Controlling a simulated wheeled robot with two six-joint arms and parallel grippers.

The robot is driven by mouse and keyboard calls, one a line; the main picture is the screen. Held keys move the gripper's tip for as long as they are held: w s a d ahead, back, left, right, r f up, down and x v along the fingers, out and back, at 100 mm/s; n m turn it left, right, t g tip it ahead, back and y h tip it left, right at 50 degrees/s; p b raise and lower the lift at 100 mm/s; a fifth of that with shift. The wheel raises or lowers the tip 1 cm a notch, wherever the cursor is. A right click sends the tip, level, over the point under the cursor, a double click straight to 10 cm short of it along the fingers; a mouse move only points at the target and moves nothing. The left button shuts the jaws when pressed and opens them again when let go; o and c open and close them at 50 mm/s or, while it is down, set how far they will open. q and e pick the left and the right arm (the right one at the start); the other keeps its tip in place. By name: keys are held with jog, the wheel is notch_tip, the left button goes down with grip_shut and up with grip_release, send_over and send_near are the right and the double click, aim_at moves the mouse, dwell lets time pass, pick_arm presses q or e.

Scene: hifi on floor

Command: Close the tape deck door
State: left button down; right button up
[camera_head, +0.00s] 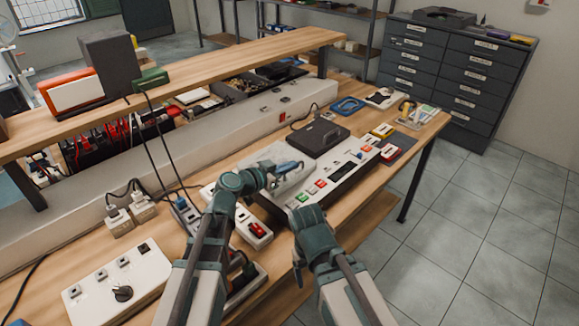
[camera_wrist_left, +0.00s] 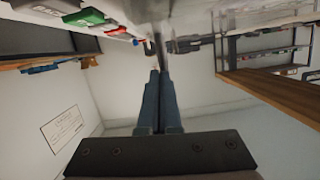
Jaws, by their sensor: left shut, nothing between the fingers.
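A long pale device (camera_head: 340,182) with a dark front strip and red, green and white buttons lies on the workbench. It appears to be the tape deck, but I cannot pick out its door or tell how far it is open. My left gripper (camera_head: 299,165) is shut and empty over the device's left end, beside the row of buttons. Its closed blue fingers also show in the left wrist view (camera_wrist_left: 159,74), with a green button (camera_wrist_left: 85,17) upper left. Whether the fingertips touch anything is unclear.
A black box (camera_head: 318,138) stands behind the device. A blue tray (camera_head: 347,105) and small coloured boxes (camera_head: 383,130) lie to the right. Power strips and a white switch box (camera_head: 118,283) fill the left. A raised shelf (camera_head: 215,72) runs behind. Floor at right is clear.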

pick_arm(q)
jog(key=p+v, duration=0.2)
jog(key=v, duration=0.5)
jog(key=shift+s+a, duration=0.15)
jog(key=shift+a, duration=0.05)
